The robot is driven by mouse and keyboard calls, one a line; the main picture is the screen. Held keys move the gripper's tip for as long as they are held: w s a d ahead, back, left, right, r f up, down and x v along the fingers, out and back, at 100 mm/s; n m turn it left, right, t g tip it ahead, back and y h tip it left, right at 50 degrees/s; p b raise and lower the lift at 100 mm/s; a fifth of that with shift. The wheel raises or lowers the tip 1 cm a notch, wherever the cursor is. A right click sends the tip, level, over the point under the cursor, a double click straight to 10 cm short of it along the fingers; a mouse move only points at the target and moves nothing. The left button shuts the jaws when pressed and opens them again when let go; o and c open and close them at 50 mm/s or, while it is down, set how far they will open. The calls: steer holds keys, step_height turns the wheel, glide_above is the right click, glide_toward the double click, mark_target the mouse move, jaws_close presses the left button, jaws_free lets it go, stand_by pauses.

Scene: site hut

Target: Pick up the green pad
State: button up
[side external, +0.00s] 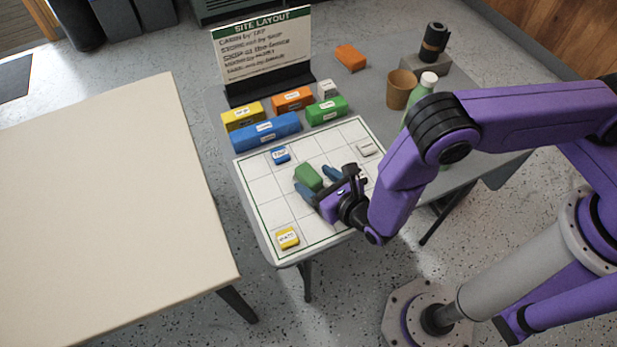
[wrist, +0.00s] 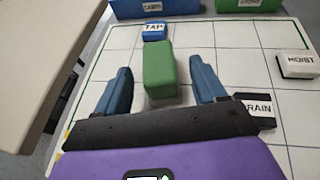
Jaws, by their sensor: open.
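The green pad (side external: 309,177) is a plain green block on the white gridded board (side external: 268,211). In the wrist view the green pad (wrist: 159,68) lies lengthwise between the two blue fingers of my gripper (wrist: 160,76). A gap shows on each side of it. In the side view my gripper (side external: 317,183) is low over the board, its fingers open at the pad's near end. The pad's near lower edge is close to the dark gripper body. I cannot tell how far the fingertips are above the board.
On the board are a blue TAP piece (wrist: 154,31), a white HOIST piece (wrist: 297,64), a DRAIN piece (wrist: 257,109) close right of my gripper, and a yellow piece (side external: 287,238). Behind stand a long blue block (side external: 265,132), a labelled green block (side external: 327,110) and the sign (side external: 262,48).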

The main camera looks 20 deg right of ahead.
mark_target(316, 181)
steer(key=shift+x, duration=1.8)
steer(key=c, duration=1)
steer(key=shift+r, duration=0.1)
